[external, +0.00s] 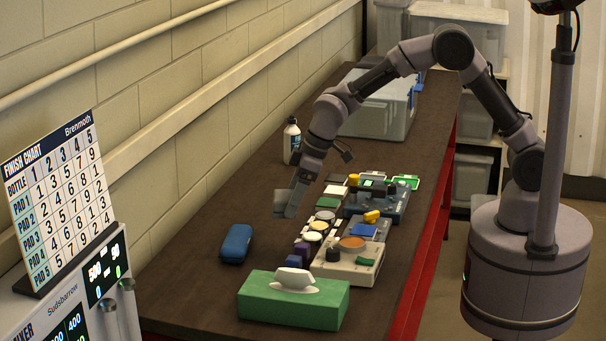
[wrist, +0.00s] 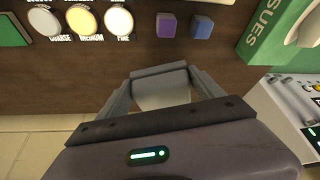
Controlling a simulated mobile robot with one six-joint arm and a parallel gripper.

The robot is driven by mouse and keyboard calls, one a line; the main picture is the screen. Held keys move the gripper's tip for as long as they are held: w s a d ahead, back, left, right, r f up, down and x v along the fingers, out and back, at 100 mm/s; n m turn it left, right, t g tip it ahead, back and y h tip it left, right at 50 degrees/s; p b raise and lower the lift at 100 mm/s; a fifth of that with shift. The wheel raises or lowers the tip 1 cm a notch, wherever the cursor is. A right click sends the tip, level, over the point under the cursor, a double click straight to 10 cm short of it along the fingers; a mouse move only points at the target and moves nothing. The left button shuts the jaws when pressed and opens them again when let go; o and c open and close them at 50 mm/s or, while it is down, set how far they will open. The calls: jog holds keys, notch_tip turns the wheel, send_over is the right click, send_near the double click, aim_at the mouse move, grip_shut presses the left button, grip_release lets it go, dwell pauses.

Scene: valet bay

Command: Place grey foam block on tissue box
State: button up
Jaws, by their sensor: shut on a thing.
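My gripper (external: 290,205) is shut on the grey foam block (external: 281,201), held above the wall side of the dark bench. In the wrist view the grey foam block (wrist: 160,90) sits between the two fingers of my gripper (wrist: 160,80). The green tissue box (external: 292,308) stands on the bench's near end, with a white tissue (external: 295,279) on its top. It is in front of my gripper and well apart from it. In the wrist view part of the tissue box (wrist: 272,32) shows at the upper right.
Round pads (external: 318,226), purple and blue blocks (wrist: 201,27) and polishing machines (external: 350,262) lie to the right. A bottle (external: 291,140) stands behind. The chart machine (external: 100,285) is at left.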

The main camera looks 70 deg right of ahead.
jog(key=s+a+n+g+y, duration=0.1)
jog(key=s+a+n, duration=0.2)
jog(key=s+a, duration=0.65)
jog(key=s+a+n+y, duration=0.1)
jog(key=s+a+n, duration=0.2)
jog(key=s+a, duration=0.7)
jog(key=b, duration=0.1)
send_over(296, 287)
jog(key=s+d, duration=0.1)
jog(key=shift+d+f, duration=0.1)
jog(key=shift+f, duration=0.6)
notch_tip(296, 287, down, 4)
jog(key=shift+r+b, duration=0.15)
jog(key=shift+b, duration=0.75)
jog(key=shift+r, duration=0.1)
jog(key=o, duration=1.3)
jog(key=shift+o, duration=0.2)
